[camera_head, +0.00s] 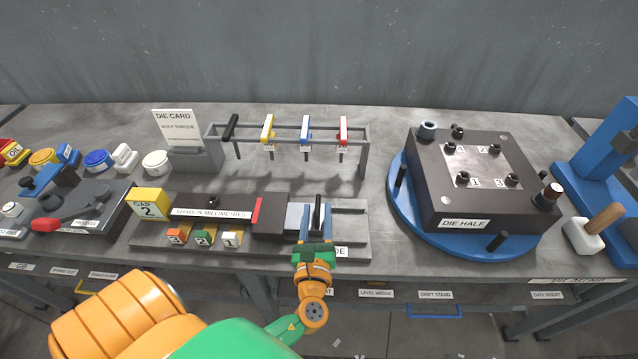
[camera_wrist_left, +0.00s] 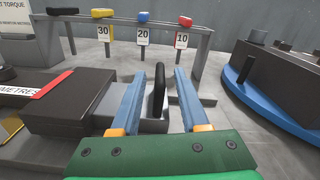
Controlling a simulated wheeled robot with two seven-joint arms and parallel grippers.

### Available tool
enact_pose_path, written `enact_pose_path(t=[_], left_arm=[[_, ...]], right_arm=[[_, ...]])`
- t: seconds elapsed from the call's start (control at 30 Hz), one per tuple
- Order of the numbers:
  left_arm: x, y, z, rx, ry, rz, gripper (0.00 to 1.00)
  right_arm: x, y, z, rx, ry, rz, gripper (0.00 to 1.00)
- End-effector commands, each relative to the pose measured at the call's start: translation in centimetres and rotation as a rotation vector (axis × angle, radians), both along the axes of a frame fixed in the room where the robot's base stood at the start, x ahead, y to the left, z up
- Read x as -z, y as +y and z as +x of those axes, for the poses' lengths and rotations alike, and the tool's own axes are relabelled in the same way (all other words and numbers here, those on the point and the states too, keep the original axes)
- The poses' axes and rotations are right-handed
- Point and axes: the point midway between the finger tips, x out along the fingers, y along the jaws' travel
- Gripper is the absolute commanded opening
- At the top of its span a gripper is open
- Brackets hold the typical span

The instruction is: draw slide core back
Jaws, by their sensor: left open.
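The slide core looks like the light grey block (camera_head: 294,216) on a grey rail base (camera_head: 350,228), beside a dark brown block (camera_head: 270,217). An upright black handle (camera_head: 318,208) stands at its right; it also shows in the left wrist view (camera_wrist_left: 158,92). My left gripper (camera_head: 317,216) is open, with its blue fingers on either side of the handle. In the left wrist view my left gripper (camera_wrist_left: 160,78) shows a gap on both sides of the handle. The fingers and wrist hide part of the block and a label. My right gripper is not in view.
A rack (camera_head: 290,135) with coloured hanging tags stands behind the rail. Numbered shims (camera_head: 203,237) lie left of the dark block. The die half (camera_head: 470,185) sits on a blue turntable (camera_head: 400,215) to the right. The rail's right end is clear.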

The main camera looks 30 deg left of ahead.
Motion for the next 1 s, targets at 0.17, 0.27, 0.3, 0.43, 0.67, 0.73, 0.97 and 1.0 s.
enact_pose_path(t=[0.17, 0.27, 0.3, 0.43, 0.67, 0.73, 0.97, 1.0], left_arm=[[-0.3, 2.0, 3.1, -0.003, -0.002, 0.001, 0.45], [-0.1, 2.7, 4.4, -0.001, -0.002, 0.001, 0.45], [-0.1, 2.9, 4.7, -0.001, -0.002, 0.000, 0.45], [0.0, 3.1, 5.0, -0.001, 0.000, -0.001, 0.45], [0.0, 3.1, 5.0, -0.001, 0.000, -0.001, 0.20], [0.0, 3.1, 5.0, -0.001, 0.000, -0.001, 0.01], [0.0, 3.1, 5.0, -0.001, -0.001, -0.002, 0.00], [0.0, 3.1, 5.0, -0.001, -0.001, -0.002, 0.00]], right_arm=[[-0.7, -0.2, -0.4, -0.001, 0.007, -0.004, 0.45], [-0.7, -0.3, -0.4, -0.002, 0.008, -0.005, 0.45], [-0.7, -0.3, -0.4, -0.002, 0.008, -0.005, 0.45], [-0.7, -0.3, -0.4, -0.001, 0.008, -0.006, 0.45], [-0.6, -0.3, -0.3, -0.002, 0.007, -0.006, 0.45], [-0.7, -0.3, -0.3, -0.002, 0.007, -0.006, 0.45], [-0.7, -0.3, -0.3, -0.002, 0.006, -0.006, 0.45], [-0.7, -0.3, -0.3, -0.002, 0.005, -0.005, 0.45]])
